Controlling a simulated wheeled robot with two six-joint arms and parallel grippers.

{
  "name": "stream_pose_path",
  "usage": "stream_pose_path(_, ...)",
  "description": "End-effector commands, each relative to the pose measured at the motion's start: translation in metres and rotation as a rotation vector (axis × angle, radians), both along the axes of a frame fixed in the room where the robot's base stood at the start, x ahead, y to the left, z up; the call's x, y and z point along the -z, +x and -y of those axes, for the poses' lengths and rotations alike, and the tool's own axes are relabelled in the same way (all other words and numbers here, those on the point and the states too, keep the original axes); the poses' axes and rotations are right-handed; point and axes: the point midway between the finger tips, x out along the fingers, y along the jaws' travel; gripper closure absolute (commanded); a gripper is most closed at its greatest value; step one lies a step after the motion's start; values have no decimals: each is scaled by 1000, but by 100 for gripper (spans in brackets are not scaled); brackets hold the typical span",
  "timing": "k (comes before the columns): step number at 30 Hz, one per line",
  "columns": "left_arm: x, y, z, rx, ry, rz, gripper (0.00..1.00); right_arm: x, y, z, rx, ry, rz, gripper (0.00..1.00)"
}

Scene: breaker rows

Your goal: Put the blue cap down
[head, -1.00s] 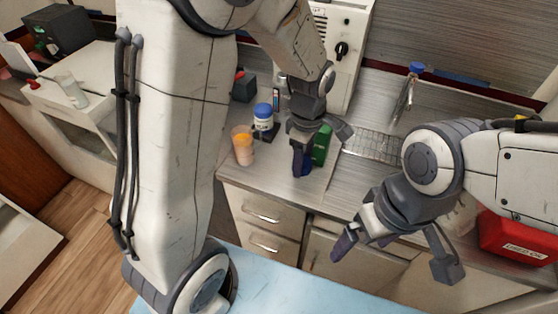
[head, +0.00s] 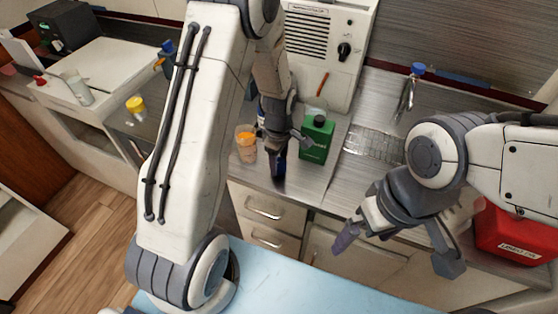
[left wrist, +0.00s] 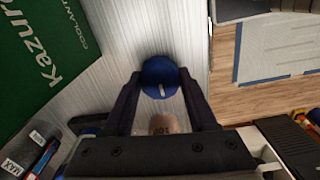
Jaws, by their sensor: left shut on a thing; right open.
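The blue cap (left wrist: 160,72) is between the two fingers of my left gripper in the left wrist view, with a small pale bit showing on it. In the head view my left gripper (head: 278,172) is low over the counter near its front edge, shut on the cap; a dark blue part shows between the fingers. I cannot tell whether the cap touches the counter (left wrist: 110,70). My right gripper (head: 397,250) is open and empty, in front of the counter to the right.
A green bottle (head: 316,140) stands right of my left gripper, and a cup with orange contents (head: 246,143) stands left of it. A blue-topped clear bottle (head: 407,95) is further back beside a wire rack (head: 373,145). A red container (head: 512,238) is at the right.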

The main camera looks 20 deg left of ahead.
Motion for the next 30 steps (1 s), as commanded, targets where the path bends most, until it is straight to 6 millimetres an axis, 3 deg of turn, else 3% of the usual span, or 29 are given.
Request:
stream_pose_path(7,4,0,0,0,0,0,91,3,0,0,0,0,0,2)
stream_pose_path(8,3,0,0,0,0,0,31,2,0,0,0,0,0,2)
stream_pose_path(9,2,0,0,0,0,0,15,2,0,0,0,0,0,2)
stream_pose_path(10,2,0,0,0,0,0,12,2,0,0,0,0,0,2)
stream_pose_path(22,-5,1,0,0,0,2,12,1,0,0,0,0,0,2)
stream_pose_path(30,-56,2,0,0,0,9,12,8,0,0,0,0,0,2)
